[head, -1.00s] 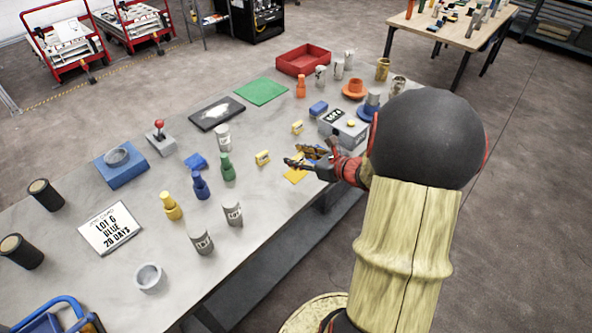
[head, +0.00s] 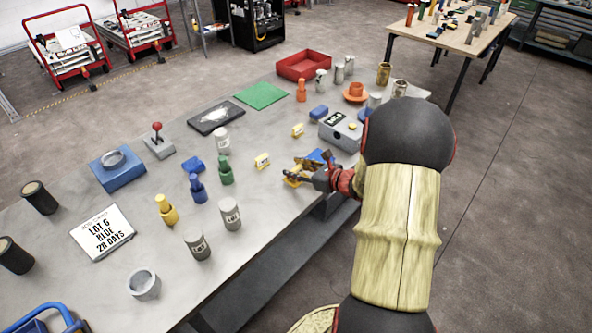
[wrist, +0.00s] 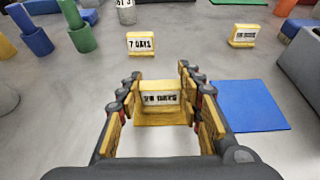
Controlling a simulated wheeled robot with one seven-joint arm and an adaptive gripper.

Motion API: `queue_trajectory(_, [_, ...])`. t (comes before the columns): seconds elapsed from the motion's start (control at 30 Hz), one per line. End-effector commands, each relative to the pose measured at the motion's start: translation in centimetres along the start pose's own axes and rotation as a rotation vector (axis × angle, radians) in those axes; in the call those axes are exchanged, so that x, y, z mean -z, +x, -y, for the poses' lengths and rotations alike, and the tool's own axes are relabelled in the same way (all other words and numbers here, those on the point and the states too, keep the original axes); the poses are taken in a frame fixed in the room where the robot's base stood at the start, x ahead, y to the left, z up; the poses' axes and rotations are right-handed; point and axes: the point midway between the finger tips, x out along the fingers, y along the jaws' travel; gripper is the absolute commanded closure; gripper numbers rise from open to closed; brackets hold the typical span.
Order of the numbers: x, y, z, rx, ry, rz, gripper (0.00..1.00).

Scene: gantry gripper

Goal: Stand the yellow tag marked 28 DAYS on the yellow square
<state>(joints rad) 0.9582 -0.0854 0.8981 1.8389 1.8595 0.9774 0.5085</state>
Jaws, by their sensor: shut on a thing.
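The yellow tag marked 28 DAYS (wrist: 160,98) is upright between the fingers of my gripper (wrist: 160,84) in the wrist view, its lettering facing the camera. My gripper is shut on it from both sides. The yellow square (wrist: 162,119) lies directly below the tag and shows in front of it. I cannot tell if the tag's base touches the square. In the head view my gripper (head: 302,172) is low over the table's near edge, and it hides the tag and most of the square.
A blue square (wrist: 250,105) lies right of the yellow one. A yellow 7 DAYS tag (wrist: 141,43) and another yellow tag (wrist: 243,35) stand behind. A white sign (head: 103,232) reads LOT 6 BLUE 28 DAYS. A grey box (head: 341,131) stands right of the tags.

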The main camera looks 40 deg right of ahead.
Motion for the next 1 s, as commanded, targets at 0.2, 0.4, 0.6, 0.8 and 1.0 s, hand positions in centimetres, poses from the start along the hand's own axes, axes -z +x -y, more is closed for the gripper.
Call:
queue_trajectory(0.2, [0.3, 0.1, 0.0, 0.000, 0.000, 0.000, 0.60])
queue_trajectory(0.4, [0.3, 0.1, 0.0, 0.000, 0.000, -0.001, 0.49])
queue_trajectory(0.6, [0.3, 0.1, 0.0, 0.000, 0.000, -0.001, 0.45])
queue_trajectory(0.8, [0.1, 0.0, 0.0, 0.000, 0.000, -0.001, 0.45])
queue_trajectory(1.0, [-0.2, -2.3, 0.2, 0.004, 0.001, 0.000, 0.45])
